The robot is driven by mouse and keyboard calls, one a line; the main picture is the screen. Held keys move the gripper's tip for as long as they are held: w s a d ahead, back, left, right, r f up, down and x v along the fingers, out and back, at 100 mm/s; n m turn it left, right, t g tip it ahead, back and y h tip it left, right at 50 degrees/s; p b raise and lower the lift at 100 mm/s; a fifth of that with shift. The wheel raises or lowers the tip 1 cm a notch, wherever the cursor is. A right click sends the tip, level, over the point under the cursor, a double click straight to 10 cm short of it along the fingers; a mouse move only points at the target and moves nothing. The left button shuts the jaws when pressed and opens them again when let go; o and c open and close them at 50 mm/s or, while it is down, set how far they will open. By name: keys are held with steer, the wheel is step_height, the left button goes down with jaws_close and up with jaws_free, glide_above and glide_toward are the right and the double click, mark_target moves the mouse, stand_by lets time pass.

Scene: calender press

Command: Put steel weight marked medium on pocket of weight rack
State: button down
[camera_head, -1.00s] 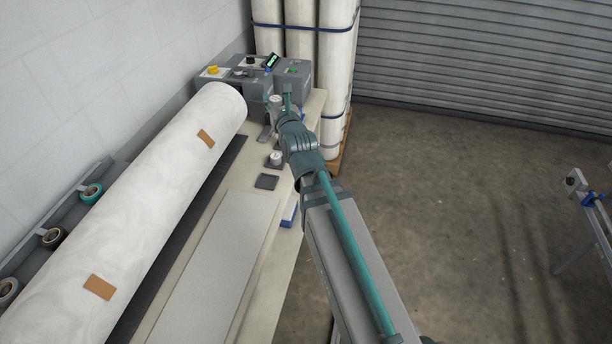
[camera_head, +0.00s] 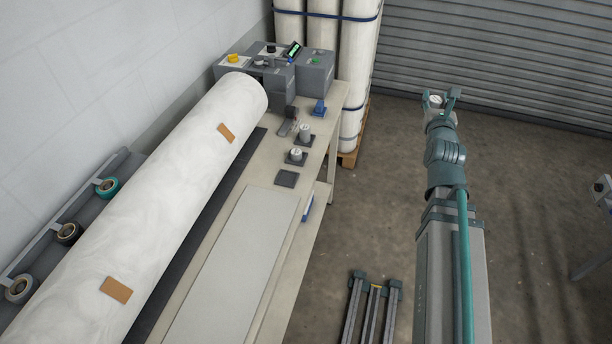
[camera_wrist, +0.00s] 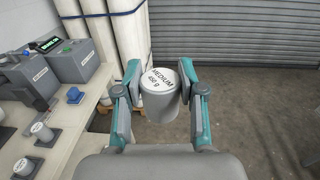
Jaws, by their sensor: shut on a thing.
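The steel weight (camera_wrist: 161,98) in the wrist view is a grey cylinder with a white top marked MEDIUM 450 g. My gripper (camera_wrist: 160,85) is shut on it, one teal and grey finger on each side. In the head view my gripper (camera_head: 439,100) holds the weight (camera_head: 434,101) out over the floor, right of the bench. Two other weights stand on dark square pads on the bench, one nearer (camera_head: 296,154) and one farther (camera_head: 305,132). An empty dark square pad (camera_head: 287,179) lies in front of them. I cannot tell whether these pads are the rack's pockets.
The bench (camera_head: 327,105) carries a large white roll (camera_head: 170,190), grey machine boxes (camera_head: 315,75) and a blue item (camera_head: 319,107). Wrapped rolls (camera_head: 356,75) stand behind. A low metal frame (camera_head: 372,308) is on the floor. Open floor surrounds my arm.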

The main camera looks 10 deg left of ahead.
steer(key=shift+d+f, duration=0.2)
steer(key=shift+d, duration=0.3)
steer(key=shift+s+a+f+b, duration=0.1)
steer(key=shift+a+f+b, duration=0.2)
steer(key=shift+b, duration=0.3)
steer(key=s+a+f+n+g+y+b, duration=0.1)
steer(key=s+a+f+n+y+b, duration=0.3)
steer(key=a+f+b, duration=0.45)
steer(key=s+a+f+n+g+y+b, duration=0.1)
steer(key=s+a+f+n+y+b, duration=0.3)
steer(key=a+b, duration=0.6)
steer(key=s+a+r+n+g+y, duration=0.1)
steer(key=s+a+n+g+y, duration=0.7)
steer(key=s+a+g, duration=0.4)
steer(key=shift+m+t+y, duration=0.3)
steer(key=shift+m+y, duration=0.2)
steer(key=shift+y, duration=0.2)
steer(key=w+a+f, duration=0.4)
steer(key=w+a+f+p, duration=0.1)
steer(key=w+a+f, duration=0.3)
steer(key=w, duration=0.1)
steer(key=shift+a+p, duration=0.15)
steer(key=shift+p, duration=0.15)
steer(key=shift+w+a+f, duration=0.25)
steer(key=shift+w+f, duration=0.1)
steer(key=shift+f, duration=0.2)
steer(key=f, duration=0.2)
steer(key=shift+w+a+f, duration=0.15)
steer(key=shift+w+f, duration=0.05)
steer(key=shift+f, duration=0.7)
